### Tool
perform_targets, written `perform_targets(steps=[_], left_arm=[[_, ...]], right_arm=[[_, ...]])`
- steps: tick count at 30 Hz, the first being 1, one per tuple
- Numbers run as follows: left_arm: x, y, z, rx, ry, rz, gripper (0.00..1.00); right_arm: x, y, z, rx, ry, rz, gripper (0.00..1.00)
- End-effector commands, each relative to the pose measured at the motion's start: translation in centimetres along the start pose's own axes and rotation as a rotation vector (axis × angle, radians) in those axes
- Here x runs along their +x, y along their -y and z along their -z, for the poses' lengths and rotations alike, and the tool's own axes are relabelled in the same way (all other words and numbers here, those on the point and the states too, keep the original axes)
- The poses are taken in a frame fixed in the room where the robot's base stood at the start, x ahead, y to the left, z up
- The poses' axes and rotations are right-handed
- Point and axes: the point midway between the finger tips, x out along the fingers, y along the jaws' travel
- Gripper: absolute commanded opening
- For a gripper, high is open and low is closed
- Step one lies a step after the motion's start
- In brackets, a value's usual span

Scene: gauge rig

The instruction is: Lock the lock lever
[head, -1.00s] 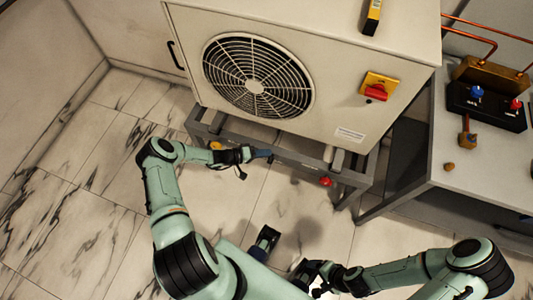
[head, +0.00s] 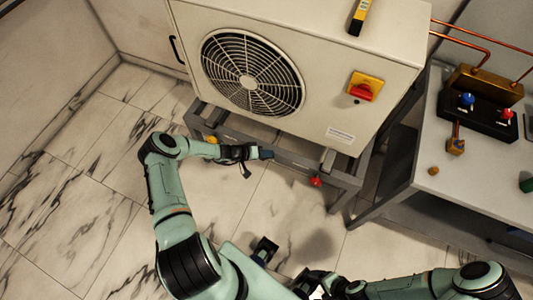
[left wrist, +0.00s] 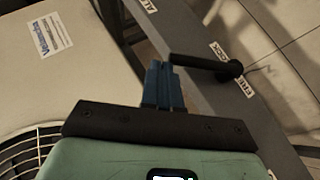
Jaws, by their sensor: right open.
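The lock lever (left wrist: 200,63) is a black bar on a round black pivot, mounted on a grey frame rail. It points left in the left wrist view, near a LOCK label (left wrist: 218,50) and a FREE label (left wrist: 244,87). My left gripper (head: 266,154) is at the rail under the fan unit; its blue fingers (left wrist: 163,85) are together. Their tips are at the lever's free end; I cannot tell whether they touch it or hold it. The lever cannot be made out in the head view. My right gripper (head: 305,279) is open, low at the bottom edge, partly cut off.
The fan unit (head: 320,95) with a red-and-yellow switch (head: 364,87) stands on the grey frame. A red knob (head: 316,182) and a yellow knob (head: 212,139) sit on the frame. A side table (head: 430,150) with valves is at the right. The marble floor at left is clear.

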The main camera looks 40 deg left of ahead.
Motion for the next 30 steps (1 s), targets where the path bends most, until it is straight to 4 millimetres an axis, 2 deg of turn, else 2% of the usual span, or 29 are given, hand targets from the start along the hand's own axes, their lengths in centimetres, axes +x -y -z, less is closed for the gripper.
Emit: perform_targets(steps=[23,30], left_arm=[[0.6,-0.4,-0.5,0.000,0.004,-0.007,0.00],[-0.1,-0.9,0.7,0.004,0.005,-0.005,0.00]], right_arm=[[0.2,-0.1,0.0,0.000,0.001,0.000,0.82],[-0.1,0.0,0.0,0.000,0.000,0.000,0.82]])
